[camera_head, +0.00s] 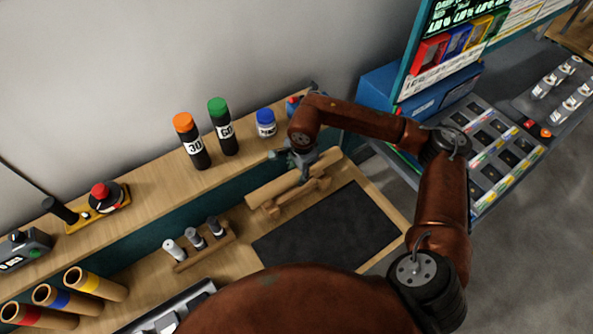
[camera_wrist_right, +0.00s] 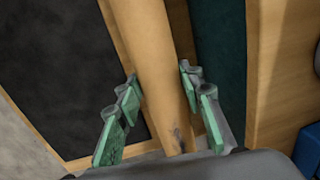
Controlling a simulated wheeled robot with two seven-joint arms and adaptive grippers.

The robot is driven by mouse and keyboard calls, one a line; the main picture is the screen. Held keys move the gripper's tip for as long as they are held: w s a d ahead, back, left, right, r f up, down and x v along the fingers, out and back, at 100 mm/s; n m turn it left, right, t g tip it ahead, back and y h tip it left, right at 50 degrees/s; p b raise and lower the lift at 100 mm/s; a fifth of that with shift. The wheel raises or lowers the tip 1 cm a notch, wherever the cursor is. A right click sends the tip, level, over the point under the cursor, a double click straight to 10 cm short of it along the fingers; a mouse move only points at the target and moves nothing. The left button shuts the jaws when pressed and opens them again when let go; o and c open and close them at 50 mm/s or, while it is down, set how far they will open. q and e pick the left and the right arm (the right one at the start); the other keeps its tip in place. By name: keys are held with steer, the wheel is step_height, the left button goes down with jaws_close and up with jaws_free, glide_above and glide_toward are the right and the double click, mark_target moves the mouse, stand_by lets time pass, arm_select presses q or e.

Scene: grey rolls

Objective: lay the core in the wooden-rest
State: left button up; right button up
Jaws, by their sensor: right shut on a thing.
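The core, a long tan tube (camera_head: 272,189), lies slanted at the back of the workbench in the head view. My right gripper (camera_head: 305,168) is shut on it, near its right part, from above. In the right wrist view the core (camera_wrist_right: 147,50) runs between the green-padded fingers (camera_wrist_right: 160,88). The wooden-rest (camera_head: 292,203), a small light-wood stand, shows just in front of and below the core, roughly along it. The gripper hides part of the core, and I cannot tell whether core and rest touch. My left gripper is not in view.
A black mat (camera_head: 325,232) lies clear in front of the rest. Tall bottles with orange (camera_head: 191,140) and green (camera_head: 223,127) caps and a blue-capped jar (camera_head: 265,123) stand on the ledge behind. A wooden holder with grey cylinders (camera_head: 197,240) is at left.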

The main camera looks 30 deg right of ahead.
step_height(320, 180, down, 2)
steer(key=shift+f+b, duration=0.1)
steer(key=shift+b, duration=0.4)
steer(key=shift+f+b, duration=0.35)
steer(key=shift+f, duration=0.05)
steer(key=shift+f+b, duration=0.7)
steer(key=shift+f, duration=0.4)
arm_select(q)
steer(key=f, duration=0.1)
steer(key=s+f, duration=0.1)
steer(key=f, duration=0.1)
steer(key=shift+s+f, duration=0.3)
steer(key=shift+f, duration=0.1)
arm_select(e)
steer(key=o, duration=1.3)
